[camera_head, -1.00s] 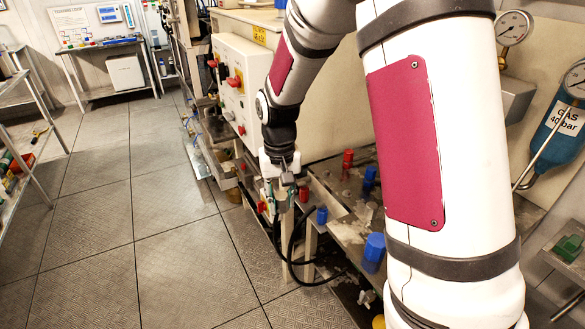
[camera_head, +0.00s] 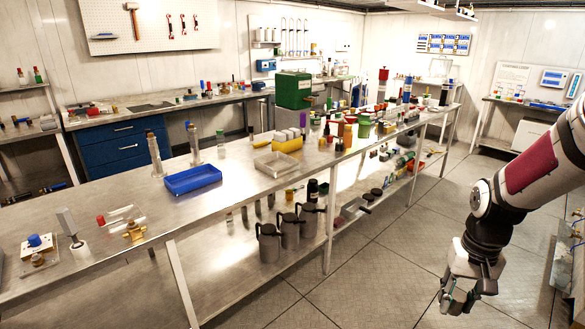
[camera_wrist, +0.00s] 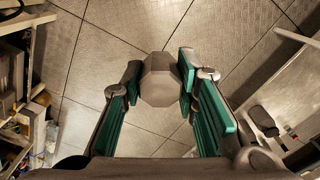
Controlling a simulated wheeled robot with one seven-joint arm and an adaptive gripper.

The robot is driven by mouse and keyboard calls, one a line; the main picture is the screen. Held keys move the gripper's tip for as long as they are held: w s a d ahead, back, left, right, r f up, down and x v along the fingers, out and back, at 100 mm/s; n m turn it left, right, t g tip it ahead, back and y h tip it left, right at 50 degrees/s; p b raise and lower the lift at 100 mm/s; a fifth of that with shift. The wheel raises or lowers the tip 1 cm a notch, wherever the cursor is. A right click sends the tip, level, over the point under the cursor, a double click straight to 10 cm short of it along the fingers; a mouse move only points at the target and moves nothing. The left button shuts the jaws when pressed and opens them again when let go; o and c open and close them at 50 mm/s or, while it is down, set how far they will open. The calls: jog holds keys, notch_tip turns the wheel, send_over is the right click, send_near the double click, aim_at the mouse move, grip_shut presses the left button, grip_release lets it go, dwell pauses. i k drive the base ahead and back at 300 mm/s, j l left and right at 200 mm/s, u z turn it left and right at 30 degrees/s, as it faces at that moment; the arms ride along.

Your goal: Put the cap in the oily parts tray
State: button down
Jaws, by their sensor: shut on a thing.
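My gripper (camera_head: 458,298) hangs over the floor at the lower right of the head view, to the right of the long steel bench. In the wrist view my gripper (camera_wrist: 158,88) has its green-padded fingers shut on a grey, many-sided cap (camera_wrist: 160,84), held at the fingertips with bare floor below. The cap is hard to make out in the head view. On the bench stand a blue tray (camera_head: 192,188) and a pale, clear-looking tray (camera_head: 278,172). No label shows which is the oily parts tray.
The tiled floor (camera_head: 385,235) between bench and arm is clear.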

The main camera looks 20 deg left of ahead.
aim_at(277, 167)
jog(key=i+j+u, duration=0.25)
jog(key=i+u, duration=0.6)
jog(key=i, duration=0.2)
jog(key=i+u, duration=0.45)
jog(key=i+l, duration=0.05)
